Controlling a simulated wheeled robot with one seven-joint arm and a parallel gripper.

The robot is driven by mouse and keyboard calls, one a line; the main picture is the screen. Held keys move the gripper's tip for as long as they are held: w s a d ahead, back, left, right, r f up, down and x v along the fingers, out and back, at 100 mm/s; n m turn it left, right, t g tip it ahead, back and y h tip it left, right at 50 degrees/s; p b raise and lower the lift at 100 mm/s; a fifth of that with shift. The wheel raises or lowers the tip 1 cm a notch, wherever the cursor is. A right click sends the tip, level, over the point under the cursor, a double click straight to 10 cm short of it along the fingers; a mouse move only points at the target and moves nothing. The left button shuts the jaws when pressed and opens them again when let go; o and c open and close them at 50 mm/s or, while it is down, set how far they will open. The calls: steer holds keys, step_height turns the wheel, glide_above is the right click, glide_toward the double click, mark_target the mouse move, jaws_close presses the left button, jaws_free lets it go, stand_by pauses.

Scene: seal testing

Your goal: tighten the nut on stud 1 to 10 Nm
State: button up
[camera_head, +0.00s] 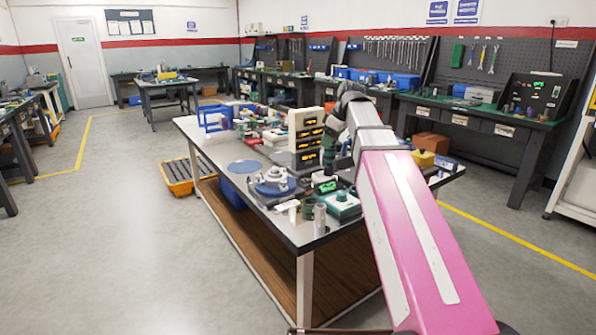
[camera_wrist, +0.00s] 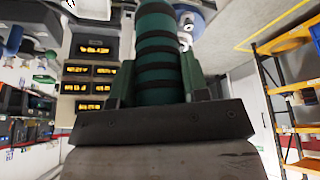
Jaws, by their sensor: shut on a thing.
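A green tool with black bands (camera_wrist: 158,50), its handle like that of a power driver, is clamped in my gripper (camera_wrist: 157,82) in the wrist view. Its far end leaves the top of that picture. In the head view the dark green tool (camera_head: 328,156) hangs below my wrist, over the table; my gripper's fingers are too small to make out there. A grey metal flange assembly (camera_head: 275,175) sits on a blue round base (camera_head: 272,189) at the table's front left, left of the tool and apart from it. Stud 1 and its nut are too small to tell.
A cream drawer unit (camera_head: 305,123) stands close behind the tool. A green box (camera_head: 343,206) and grey cylinders (camera_head: 319,217) stand near the table's front edge. A blue disc (camera_head: 245,166) lies at the left. Blue frames (camera_head: 213,118) and small parts crowd the far end.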

steer(key=w+a, duration=0.1)
steer(key=a, duration=0.7)
steer(key=w+a+r, duration=0.1)
steer(key=a, duration=0.7)
steer(key=shift+w+a+r, duration=0.25)
steer(key=shift+f, duration=3.55)
steer(key=shift+r, duration=0.15)
stand_by(0.4)
